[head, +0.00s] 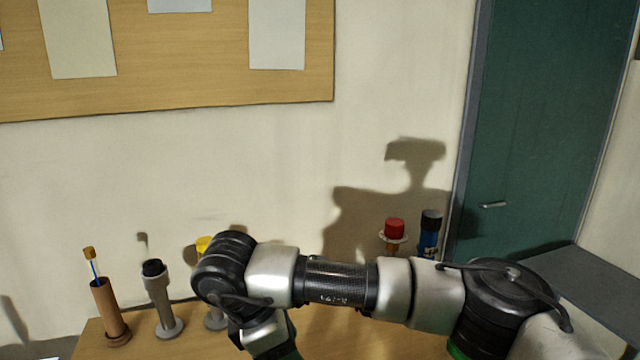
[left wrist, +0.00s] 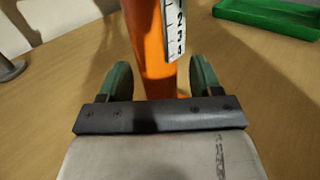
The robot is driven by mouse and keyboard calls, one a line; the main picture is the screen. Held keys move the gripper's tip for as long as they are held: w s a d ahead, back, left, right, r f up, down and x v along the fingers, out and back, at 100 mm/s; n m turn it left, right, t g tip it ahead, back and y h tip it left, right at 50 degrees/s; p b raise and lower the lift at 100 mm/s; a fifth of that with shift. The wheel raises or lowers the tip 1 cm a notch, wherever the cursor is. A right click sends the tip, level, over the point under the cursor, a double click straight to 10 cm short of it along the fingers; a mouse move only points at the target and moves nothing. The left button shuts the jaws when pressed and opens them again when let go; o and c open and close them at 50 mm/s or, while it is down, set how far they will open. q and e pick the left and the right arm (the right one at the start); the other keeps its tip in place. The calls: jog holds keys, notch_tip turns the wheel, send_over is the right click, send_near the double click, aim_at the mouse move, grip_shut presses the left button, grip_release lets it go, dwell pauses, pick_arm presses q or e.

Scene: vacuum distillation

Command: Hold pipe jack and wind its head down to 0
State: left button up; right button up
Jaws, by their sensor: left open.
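In the left wrist view an orange upright column (left wrist: 150,45), which I take to be the pipe jack, carries a white scale strip (left wrist: 174,25) with black numbers. My left gripper (left wrist: 160,80) is open, with one green finger on each side of the column; I cannot tell whether either finger touches it. The column's head and the scale's zero are out of this view. In the head view a red-topped piece (head: 394,228) with a pale disc and an orange part below stands behind my arm; it may be the same jack. My right gripper is not in view.
On the wooden table stand a brown holder (head: 108,308), a grey stand with a black top (head: 157,290), a yellow-topped piece (head: 204,244) and a blue bottle-like item (head: 429,235). A green tray (left wrist: 265,17) lies beyond the column. My arm crosses the head view.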

pick_arm(q)
jog(key=v, duration=1.1)
jog(key=shift+s+a, duration=0.1)
jog(key=shift+s, duration=0.2)
jog(key=shift+o, duration=0.3)
jog(key=o, duration=0.3)
jog(key=shift+o, duration=0.2)
jog(key=shift+b+v, duration=1.3)
jog(key=shift+v, duration=2.8)
jog(key=shift+s+a+r, duration=0.2)
jog(key=shift+s+r, duration=0.05)
jog(key=shift+s, duration=0.05)
